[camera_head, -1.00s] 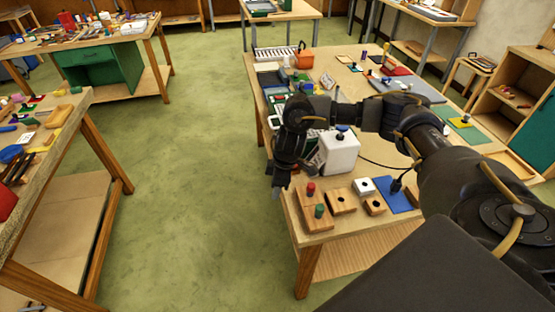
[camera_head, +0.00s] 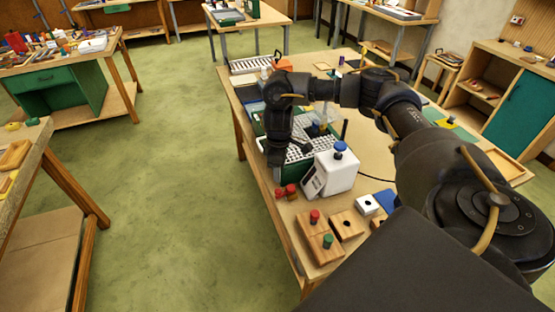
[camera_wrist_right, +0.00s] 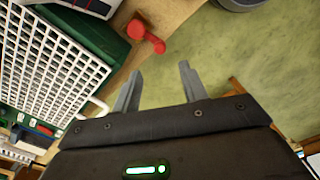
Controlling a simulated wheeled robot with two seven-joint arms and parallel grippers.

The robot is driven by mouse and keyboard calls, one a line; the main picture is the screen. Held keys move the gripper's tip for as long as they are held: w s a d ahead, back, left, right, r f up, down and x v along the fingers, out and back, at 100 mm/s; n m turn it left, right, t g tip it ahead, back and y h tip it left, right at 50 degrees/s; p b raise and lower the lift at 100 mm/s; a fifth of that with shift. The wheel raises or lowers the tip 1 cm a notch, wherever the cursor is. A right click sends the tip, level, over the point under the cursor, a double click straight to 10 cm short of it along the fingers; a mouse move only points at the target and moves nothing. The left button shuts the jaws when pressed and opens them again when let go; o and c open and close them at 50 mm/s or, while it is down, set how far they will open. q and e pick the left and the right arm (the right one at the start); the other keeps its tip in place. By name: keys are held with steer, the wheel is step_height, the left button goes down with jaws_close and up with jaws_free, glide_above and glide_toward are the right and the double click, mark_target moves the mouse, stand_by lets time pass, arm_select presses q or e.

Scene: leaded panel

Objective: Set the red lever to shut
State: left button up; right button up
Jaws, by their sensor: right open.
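The red lever (camera_head: 287,190) sits at the left edge of the workbench, just left of a white box with a blue knob. In the right wrist view the red lever (camera_wrist_right: 147,37) shows a round knob and a short arm, on the wood near the bench edge. My right gripper (camera_head: 275,160) hangs over the bench's left edge, a little behind the lever. In the wrist view its two fingers (camera_wrist_right: 158,82) are apart with nothing between them, and the lever lies beyond their tips. Which marked position the lever points to cannot be read. My left gripper is not in view.
The white box (camera_head: 334,172) stands close to the lever. A green case with a white grid (camera_wrist_right: 50,75) lies beside the gripper. Open green floor (camera_head: 180,180) lies left of the bench.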

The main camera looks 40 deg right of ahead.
mark_target(278, 191)
steer(key=f, duration=0.3)
steer(key=shift+a, duration=0.2)
step_height(278, 191, down, 5)
steer(key=shift+w+d+r, duration=0.1)
steer(key=shift+w+r, duration=0.05)
steer(key=shift+f, duration=0.7)
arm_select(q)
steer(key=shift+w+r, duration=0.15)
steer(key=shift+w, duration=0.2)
arm_select(e)
steer(key=shift+f, duration=0.5)
steer(key=shift+c, duration=0.3)
jaws_close()
